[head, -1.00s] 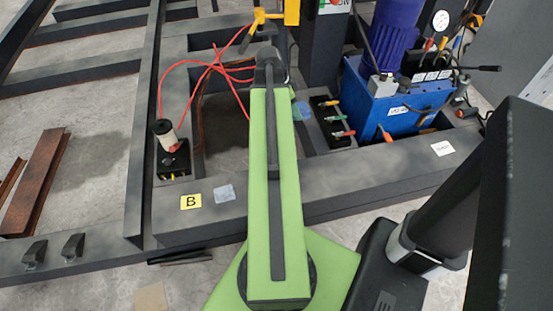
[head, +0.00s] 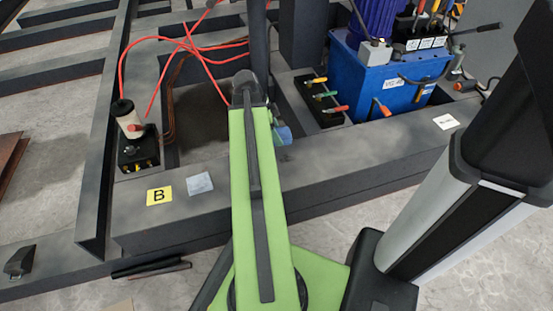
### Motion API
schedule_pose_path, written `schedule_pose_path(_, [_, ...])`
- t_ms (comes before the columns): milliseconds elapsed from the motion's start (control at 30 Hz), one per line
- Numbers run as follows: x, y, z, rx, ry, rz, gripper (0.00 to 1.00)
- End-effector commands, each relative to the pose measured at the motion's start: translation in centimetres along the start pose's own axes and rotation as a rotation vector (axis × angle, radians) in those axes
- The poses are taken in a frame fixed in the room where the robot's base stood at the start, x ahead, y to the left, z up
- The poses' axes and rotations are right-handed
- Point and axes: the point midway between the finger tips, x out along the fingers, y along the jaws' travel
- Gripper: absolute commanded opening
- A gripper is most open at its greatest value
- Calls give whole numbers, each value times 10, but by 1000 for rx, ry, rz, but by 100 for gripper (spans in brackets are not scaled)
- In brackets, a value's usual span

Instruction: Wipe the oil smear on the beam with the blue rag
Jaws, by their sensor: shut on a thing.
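The blue rag (head: 283,134) shows as a small blue patch just right of my green arm link, over the inner side of the front beam (head: 350,165). It keeps its place against the arm, so my gripper is shut on it. The jaws are hidden behind the link. On the beam, left of the arm, a pale grey-blue patch (head: 200,183) lies beside a yellow "B" label (head: 159,196). I cannot tell whether that patch is the oil smear. The rag is apart from this patch.
A black box with a white cylinder (head: 130,122) and red hoses (head: 185,45) stands at left. A valve block with coloured handles (head: 320,97) and a blue hydraulic unit (head: 385,85) stand behind the beam at right. Bare floor (head: 340,235) lies in front.

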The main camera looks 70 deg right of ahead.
Motion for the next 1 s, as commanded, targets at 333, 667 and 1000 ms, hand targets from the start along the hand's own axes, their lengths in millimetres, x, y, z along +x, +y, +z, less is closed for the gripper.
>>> schedule_pose_path(333, [28, 5, 12, 23, 1, 9, 24])
schedule_pose_path(667, [47, 5, 18, 26, 1, 10, 24])
schedule_pose_path(1000, [78, 5, 25, 33, 1, 13, 24])
